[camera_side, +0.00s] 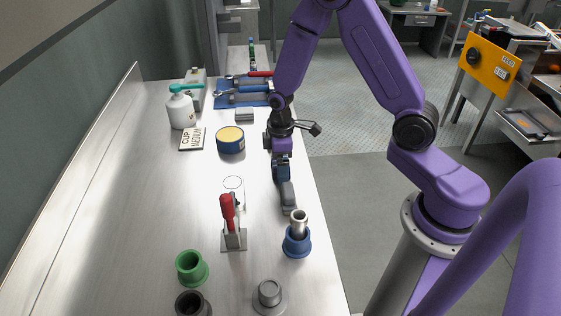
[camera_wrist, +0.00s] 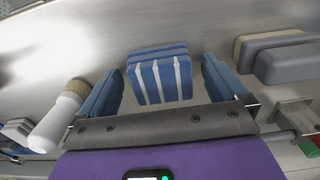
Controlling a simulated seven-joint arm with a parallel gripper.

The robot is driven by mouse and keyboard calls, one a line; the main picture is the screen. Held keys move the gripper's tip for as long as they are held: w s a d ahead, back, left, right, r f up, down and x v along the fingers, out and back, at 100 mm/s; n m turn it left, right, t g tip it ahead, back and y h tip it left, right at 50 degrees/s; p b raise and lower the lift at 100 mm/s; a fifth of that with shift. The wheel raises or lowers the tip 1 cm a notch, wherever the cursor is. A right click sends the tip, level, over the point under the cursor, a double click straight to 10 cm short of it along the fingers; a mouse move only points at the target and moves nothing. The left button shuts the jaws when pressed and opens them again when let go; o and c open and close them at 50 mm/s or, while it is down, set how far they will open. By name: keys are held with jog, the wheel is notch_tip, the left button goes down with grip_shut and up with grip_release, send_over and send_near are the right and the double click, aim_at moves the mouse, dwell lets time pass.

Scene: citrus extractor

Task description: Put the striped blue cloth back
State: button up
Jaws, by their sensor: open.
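The striped blue cloth (camera_wrist: 160,76), a folded blue block with white stripes, lies on the metal bench in the wrist view. My gripper (camera_wrist: 162,66) is open, with one blue finger on each side of the cloth. A gap shows between the cloth and each finger. In the side view my gripper (camera_side: 281,172) points down near the bench's right edge. I cannot make out the cloth there; the arm and fingers seem to hide it.
A grey block with a beige layer (camera_wrist: 288,58) lies right of the fingers, and a white-handled brush (camera_wrist: 62,115) lies left. A red-handled clamp (camera_side: 228,210), blue cup (camera_side: 297,243) and green cup (camera_side: 191,268) stand nearer the side camera. A blue tool mat (camera_side: 225,98) lies farther back.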

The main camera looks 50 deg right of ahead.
notch_tip(320, 180, up, 18)
jog(key=f, duration=0.1)
jog(key=s+a+n, duration=0.1)
jog(key=s+a, duration=0.1)
jog(key=s, duration=1)
jog(key=s+a+n, duration=0.2)
jog(key=s+a, duration=0.1)
jog(key=s, duration=1)
jog(key=shift+a+r+n, duration=0.2)
jog(key=shift+a+n, duration=0.1)
jog(key=shift+a, duration=0.05)
